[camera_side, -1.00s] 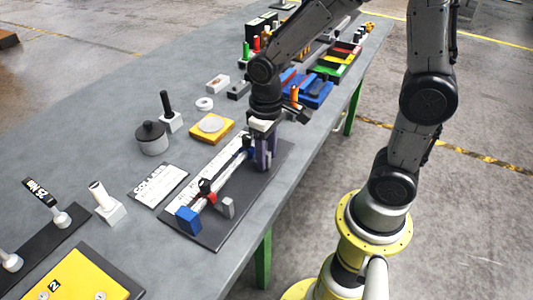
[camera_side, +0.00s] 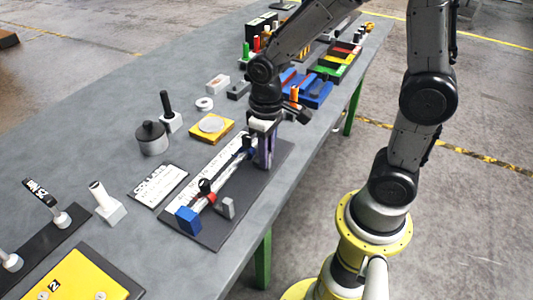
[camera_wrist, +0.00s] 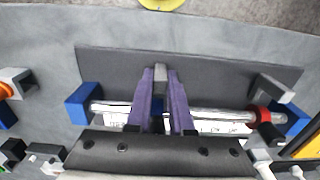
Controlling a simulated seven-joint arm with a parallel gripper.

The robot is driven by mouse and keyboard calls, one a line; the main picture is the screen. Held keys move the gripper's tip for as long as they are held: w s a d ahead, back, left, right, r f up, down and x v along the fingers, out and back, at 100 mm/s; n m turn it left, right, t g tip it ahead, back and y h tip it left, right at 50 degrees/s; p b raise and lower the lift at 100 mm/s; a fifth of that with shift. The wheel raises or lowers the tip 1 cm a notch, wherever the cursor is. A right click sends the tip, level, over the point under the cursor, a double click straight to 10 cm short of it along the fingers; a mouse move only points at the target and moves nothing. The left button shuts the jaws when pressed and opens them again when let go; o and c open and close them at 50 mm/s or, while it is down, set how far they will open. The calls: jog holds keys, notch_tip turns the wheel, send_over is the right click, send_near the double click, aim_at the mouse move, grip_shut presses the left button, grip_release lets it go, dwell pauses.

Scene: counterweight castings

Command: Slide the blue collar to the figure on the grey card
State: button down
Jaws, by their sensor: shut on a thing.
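The blue collar (camera_side: 249,154) sits on a pale rod (camera_side: 232,171) over a dark base (camera_side: 207,239). My gripper (camera_side: 266,160) points down at it with its purple fingers. In the wrist view the fingers (camera_wrist: 161,122) are shut on the blue collar (camera_wrist: 158,113), which is mostly hidden between them. A grey tab (camera_wrist: 160,78) stands between the fingers. A printed scale strip (camera_wrist: 218,127) lies along the rod. The light grey card (camera_side: 158,186) lies left of the base; its figure is too small to read.
A red collar (camera_wrist: 262,114) with a dark part sits near one end of the rod. Blue end blocks (camera_wrist: 83,103) (camera_wrist: 297,118) hold the rod. A grey block (camera_side: 228,208) stands beside the red collar. A lidded pot (camera_side: 151,139) and a yellow block (camera_side: 211,129) stand beyond.

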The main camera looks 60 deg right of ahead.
dwell(0.9)
jog(key=shift+d+r, duration=0.1)
jog(key=shift+d, duration=2.1)
jog(key=c, duration=0.8)
grip_release()
notch_tip(320, 180, up, 14)
